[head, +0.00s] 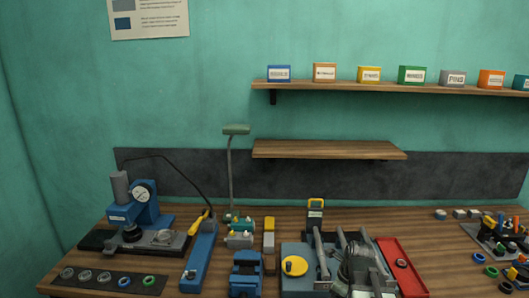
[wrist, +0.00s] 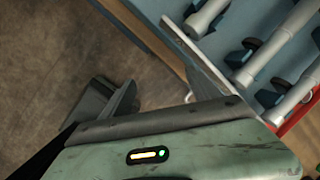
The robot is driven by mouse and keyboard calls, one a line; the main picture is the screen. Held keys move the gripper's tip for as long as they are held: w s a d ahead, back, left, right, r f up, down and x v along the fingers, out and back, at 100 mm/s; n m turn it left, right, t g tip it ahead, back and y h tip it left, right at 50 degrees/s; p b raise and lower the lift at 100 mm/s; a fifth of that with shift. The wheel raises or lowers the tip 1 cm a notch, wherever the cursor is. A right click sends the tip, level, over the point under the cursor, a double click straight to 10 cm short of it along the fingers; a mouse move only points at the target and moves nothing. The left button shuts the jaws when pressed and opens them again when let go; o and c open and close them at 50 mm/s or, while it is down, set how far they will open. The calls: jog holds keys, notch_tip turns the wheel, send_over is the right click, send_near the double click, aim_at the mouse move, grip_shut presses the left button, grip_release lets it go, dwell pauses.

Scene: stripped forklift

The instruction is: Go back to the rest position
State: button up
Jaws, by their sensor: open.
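My gripper (wrist: 150,53) shows in the wrist view with its two grey fingers spread apart and nothing between them. Its green body fills the bottom of that view. The fingers are over a brown floor, beside a wooden edge and a blue fixture (wrist: 262,97) with pale grey cylinders. The right finger overlaps the fixture's edge in the picture; I cannot tell whether it touches. In the head view I cannot clearly make out my gripper. The wooden workbench (head: 440,246) carries the blue-grey fixture (head: 292,283), with a yellow disc and grey metal parts.
A red tray (head: 402,268) lies right of the fixture. A blue press with a dial gauge (head: 141,193) stands at left, near a green lamp (head: 236,130). Small parts lie at far right. A lower shelf (head: 328,149) is empty; an upper shelf (head: 390,88) holds several labelled boxes.

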jog(key=s+a+f+n+g, duration=0.1)
jog(key=s+a+n, duration=0.2)
jog(key=n, duration=0.9)
jog(key=s+a+f+n+g+h, duration=0.1)
jog(key=s+a+n, duration=0.3)
jog(key=n, duration=0.9)
jog(key=shift+s+a+n+g+b, duration=0.3)
jog(key=shift+a+g, duration=0.2)
jog(key=shift+a, duration=0.4)
